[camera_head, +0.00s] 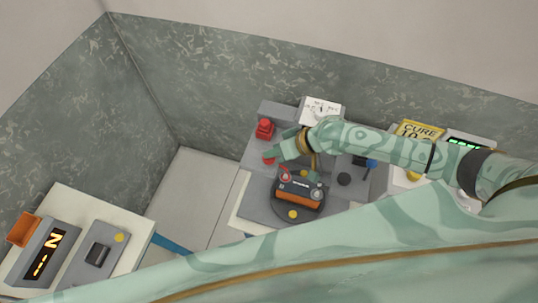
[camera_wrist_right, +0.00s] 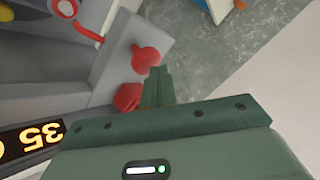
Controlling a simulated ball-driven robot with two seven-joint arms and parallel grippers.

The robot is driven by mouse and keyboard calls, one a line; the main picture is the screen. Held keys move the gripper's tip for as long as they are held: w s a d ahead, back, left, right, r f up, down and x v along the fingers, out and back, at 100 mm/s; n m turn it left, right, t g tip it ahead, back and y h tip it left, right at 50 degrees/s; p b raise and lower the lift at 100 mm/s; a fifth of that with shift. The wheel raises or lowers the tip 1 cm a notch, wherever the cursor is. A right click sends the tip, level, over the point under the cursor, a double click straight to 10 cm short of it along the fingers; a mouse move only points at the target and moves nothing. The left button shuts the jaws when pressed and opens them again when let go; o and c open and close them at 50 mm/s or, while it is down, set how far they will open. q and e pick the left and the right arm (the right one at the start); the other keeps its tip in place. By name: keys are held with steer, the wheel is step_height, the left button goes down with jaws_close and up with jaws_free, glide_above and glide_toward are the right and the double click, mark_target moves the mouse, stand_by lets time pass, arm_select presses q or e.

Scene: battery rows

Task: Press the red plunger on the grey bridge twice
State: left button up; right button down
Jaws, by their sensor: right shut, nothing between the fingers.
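A grey fixture (camera_head: 256,150) stands in the middle of the head view. Two red parts sit on its left side: a taller stacked red one (camera_head: 264,128) at the back and a low round red one (camera_head: 268,161) in front. I cannot tell for sure which is the plunger. My right gripper (camera_head: 273,156) is shut and empty, its tip close beside the low red part. In the right wrist view the shut fingers (camera_wrist_right: 158,72) lie beside the round red part (camera_wrist_right: 147,60) and the other red part (camera_wrist_right: 128,97); touching cannot be told. My left gripper is not in view.
A battery-like orange and black block (camera_head: 300,192) sits on a round dark plate in front of the fixture. A yellow sign (camera_head: 420,130) stands right, behind my arm. A left table (camera_head: 128,226) holds a lit display (camera_head: 45,256) and an orange bin (camera_head: 23,230).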

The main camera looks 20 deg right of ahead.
steer(key=shift+s+f+b, duration=0.1)
steer(key=shift+f+b, duration=0.45)
steer(key=shift+f, duration=0.25)
stand_by(0.4)
steer(key=shift+r, duration=0.1)
steer(key=shift+r+p, duration=1.35)
steer(key=shift+p, duration=0.05)
step_height(320, 180, up, 5)
steer(key=p, duration=0.5)
steer(key=shift+r, duration=0.1)
stand_by(0.4)
